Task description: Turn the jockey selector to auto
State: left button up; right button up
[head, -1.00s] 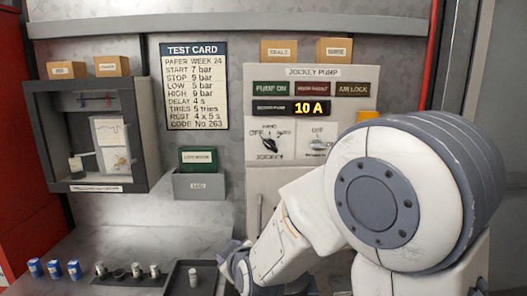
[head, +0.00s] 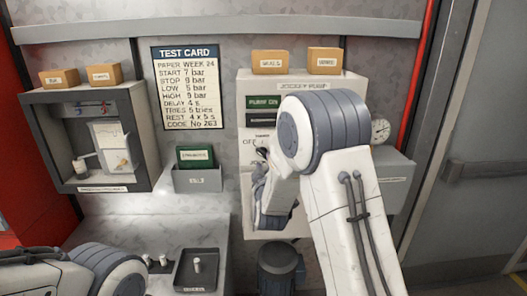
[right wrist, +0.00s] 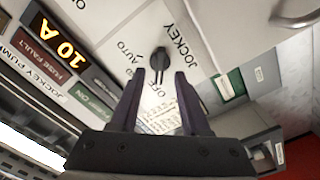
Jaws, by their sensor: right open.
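The jockey selector (right wrist: 160,60) is a black knob on a pale panel, with OFF, AUTO and JOCKEY lettering around it in the right wrist view. Its narrow end appears to point toward the OFF lettering. My right gripper (right wrist: 157,76) is open, its two dark fingers spread on either side of the knob's near end; contact cannot be told. In the head view my right gripper (head: 261,168) is at the jockey pump panel (head: 252,91), and my arm hides most of the panel. Part of my left arm shows at the lower left; its gripper does not show.
A grey pocket with a green book (head: 196,158) hangs left of the panel. A recorder box (head: 85,138) is further left. A dark tray (head: 205,270) with a small pale item sits on the bench below. A gauge (head: 380,130) is at the right.

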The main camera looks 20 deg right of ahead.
aim_at(264, 157)
pick_arm(q)
jog(key=shift+r+p, duration=0.7)
jog(key=shift+r, duration=0.35)
pick_arm(e)
jog(key=shift+x, duration=2.15)
grip_shut()
